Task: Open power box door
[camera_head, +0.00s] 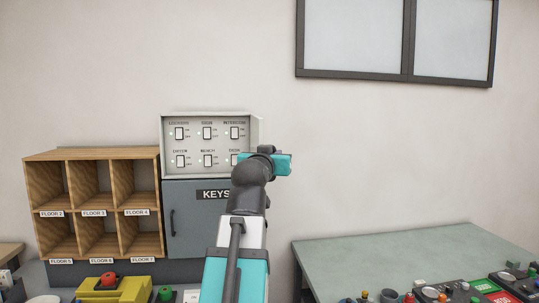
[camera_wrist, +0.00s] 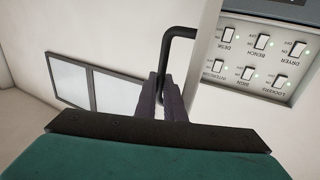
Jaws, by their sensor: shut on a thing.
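The pale power box (camera_head: 207,145) is on the wall above the key cabinet, with several labelled white switches facing out. Its switch panel (camera_wrist: 258,55) also shows upside down in the wrist view. The door (camera_wrist: 194,28) stands open, leaving the switches uncovered; in the wrist view it is a pale surface beside the panel. A black bar handle (camera_wrist: 178,32) sticks out from it. My gripper (camera_wrist: 160,76) is shut on this handle. In the head view my gripper (camera_head: 276,163) is at the box's lower right, hiding part of the bottom-right switch; its fingertips are hidden.
The grey key cabinet (camera_head: 185,222) is directly below, with its door shut. Wooden pigeonholes (camera_head: 88,207) stand at the left. A yellow button box (camera_head: 118,290) is in front, and a grey-green table (camera_head: 420,258) is at the right. The wall right of the box is bare.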

